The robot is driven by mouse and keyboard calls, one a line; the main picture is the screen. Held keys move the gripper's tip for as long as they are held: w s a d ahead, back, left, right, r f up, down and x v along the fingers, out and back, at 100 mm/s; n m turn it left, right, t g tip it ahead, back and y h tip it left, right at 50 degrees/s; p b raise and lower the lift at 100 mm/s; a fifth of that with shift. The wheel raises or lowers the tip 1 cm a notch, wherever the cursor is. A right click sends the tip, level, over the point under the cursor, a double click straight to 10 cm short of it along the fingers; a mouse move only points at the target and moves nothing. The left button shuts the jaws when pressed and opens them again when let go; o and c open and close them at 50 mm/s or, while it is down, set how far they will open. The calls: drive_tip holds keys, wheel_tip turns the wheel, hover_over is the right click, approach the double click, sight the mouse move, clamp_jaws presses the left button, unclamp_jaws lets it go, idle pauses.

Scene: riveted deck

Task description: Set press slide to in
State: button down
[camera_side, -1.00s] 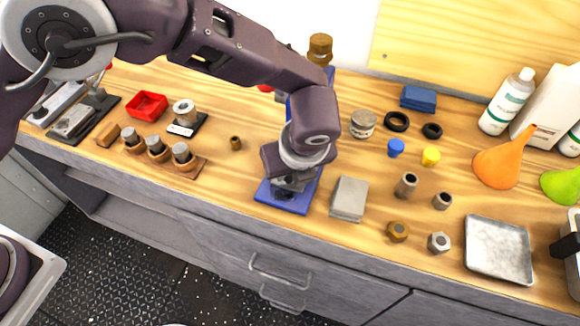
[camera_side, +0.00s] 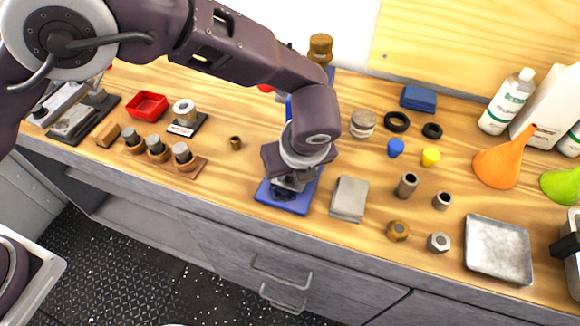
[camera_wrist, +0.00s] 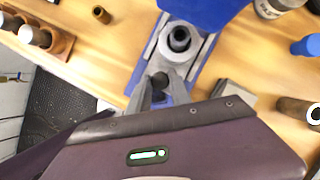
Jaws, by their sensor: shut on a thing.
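The blue press stands near the front edge of the bench; its base plate (camera_side: 300,204) shows below my gripper (camera_side: 288,186) in the side view. In the wrist view, the blue press head (camera_wrist: 205,10) is at the top. The grey press slide (camera_wrist: 157,50) carries a round holder with a dark bore (camera_wrist: 179,39) just in front of the head. A dark knob (camera_wrist: 159,79) is at the slide's near end. My gripper (camera_wrist: 160,88) is shut on this knob. In the side view my wrist hides most of the slide and knob.
A grey block (camera_side: 349,198) lies close to the right of the press base. A small brass bushing (camera_side: 235,143) stands to the left, beyond it a rack of capped pegs (camera_side: 157,150). Nuts, sleeves and a metal tray (camera_side: 498,250) are farther right.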

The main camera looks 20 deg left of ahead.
drive_tip(key=shift+w+r, duration=0.15)
drive_tip(key=shift+w, duration=1.9)
drive_tip(key=c, duration=1.2)
unclamp_jaws()
drive_tip(key=shift+o, duration=0.2)
drive_tip(key=v, duration=0.7)
drive_tip(key=shift+s, duration=0.1)
drive_tip(key=s+a+r+n+h, duration=0.1)
drive_tip(key=s+a+r+n, duration=0.3)
drive_tip(key=a+r+n, duration=0.4)
drive_tip(key=s+a+r+n+h, duration=0.1)
drive_tip(key=s+a+r+n, duration=0.4)
drive_tip(key=a+r, duration=0.55)
drive_tip(key=s+a+n+t, duration=0.1)
drive_tip(key=s+a+n, duration=0.4)
drive_tip(key=s+n, duration=0.2)
drive_tip(key=s+a+f+n+t, duration=0.1)
drive_tip(key=s+a+n, duration=0.5)
drive_tip(key=s+n, duration=0.2)
drive_tip(key=shift+s+h, duration=0.4)
drive_tip(key=shift+s, duration=0.05)
